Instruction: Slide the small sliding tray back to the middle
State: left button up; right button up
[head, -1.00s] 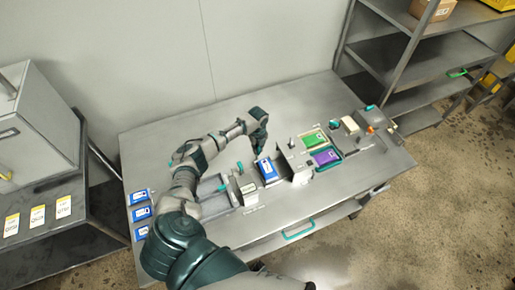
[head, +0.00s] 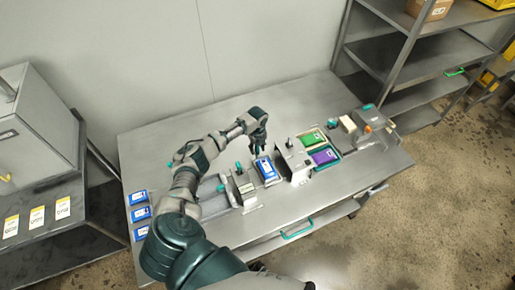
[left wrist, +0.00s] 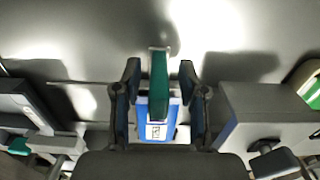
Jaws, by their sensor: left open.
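The small sliding tray, as I take it, carries a blue pouch (head: 266,168) and sits between two grey housings on the table. The tray itself is mostly hidden by the pouch and my gripper. In the left wrist view a teal upright handle (left wrist: 158,82) stands in front of the blue pouch (left wrist: 156,131). My left gripper (head: 258,148) is open at the tray's far side. In the left wrist view, the fingers of my left gripper (left wrist: 159,85) stand on either side of the handle, with gaps showing. My right gripper is not in view.
A grey housing (head: 294,160) stands right of the blue pouch, and a lower block (head: 244,188) stands left of it. Green (head: 312,138) and purple (head: 324,156) packs lie farther right. Blue packs (head: 140,215) lie at the table's left edge. The back of the table is clear.

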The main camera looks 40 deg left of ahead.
pick_arm(q)
notch_tip(320, 180, up, 12)
jog(key=shift+f, duration=0.1)
dwell(0.6)
